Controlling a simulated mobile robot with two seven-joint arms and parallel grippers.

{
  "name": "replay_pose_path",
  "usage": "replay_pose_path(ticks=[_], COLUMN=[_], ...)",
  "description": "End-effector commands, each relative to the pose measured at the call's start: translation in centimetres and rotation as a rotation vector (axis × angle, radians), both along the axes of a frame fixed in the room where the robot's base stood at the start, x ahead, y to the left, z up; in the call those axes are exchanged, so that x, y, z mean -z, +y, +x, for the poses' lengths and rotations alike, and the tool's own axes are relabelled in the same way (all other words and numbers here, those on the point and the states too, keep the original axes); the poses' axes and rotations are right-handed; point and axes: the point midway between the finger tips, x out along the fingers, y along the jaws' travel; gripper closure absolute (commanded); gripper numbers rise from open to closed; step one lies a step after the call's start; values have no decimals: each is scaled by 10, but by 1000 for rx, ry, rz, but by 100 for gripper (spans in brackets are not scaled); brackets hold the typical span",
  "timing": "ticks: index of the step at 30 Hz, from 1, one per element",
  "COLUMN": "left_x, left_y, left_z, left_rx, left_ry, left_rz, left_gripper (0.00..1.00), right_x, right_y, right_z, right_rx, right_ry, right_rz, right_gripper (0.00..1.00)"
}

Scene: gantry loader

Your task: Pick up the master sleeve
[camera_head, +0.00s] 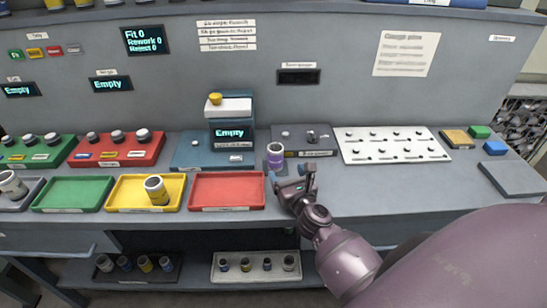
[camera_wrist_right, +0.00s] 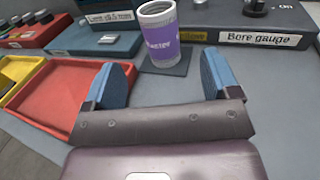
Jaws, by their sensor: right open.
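The master sleeve (camera_head: 275,156) is a short grey metal cylinder with a purple band. It stands upright on a small dark pad between the blue-grey gauge station and the bore gauge block. In the right wrist view the sleeve (camera_wrist_right: 158,36) shows "aster" on its band, with its open top toward me. My right gripper (camera_head: 292,185) is in front of the sleeve, on the near side. Its blue-padded fingers (camera_wrist_right: 166,85) are spread apart and empty, with the sleeve beyond them, roughly centred in the gap. My left gripper is not in view.
A red tray (camera_head: 226,206) lies just left of my right gripper. The bore gauge block (camera_head: 304,152) stands right of the sleeve, and a white pin board (camera_head: 391,158) lies further right.

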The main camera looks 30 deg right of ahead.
Motion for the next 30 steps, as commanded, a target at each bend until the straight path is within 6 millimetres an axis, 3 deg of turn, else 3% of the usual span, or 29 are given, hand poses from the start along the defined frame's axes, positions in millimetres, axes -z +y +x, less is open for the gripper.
replay_pose_path(ticks=[6, 14, 24, 30], left_x=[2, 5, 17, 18], left_y=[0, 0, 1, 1], left_z=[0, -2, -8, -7], left_rx=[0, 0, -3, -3], left_ry=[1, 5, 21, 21], left_rz=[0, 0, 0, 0], left_gripper=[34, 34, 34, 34], right_x=[0, 1, 6, 5], right_y=[-8, -11, -21, -22], right_z=[30, 46, 85, 92], right_rx=[-1, -1, -2, -1], right_ry=[-1, 0, 1, 1], right_rz=[-5, -5, -8, -7], right_gripper=[18, 18, 18, 18])
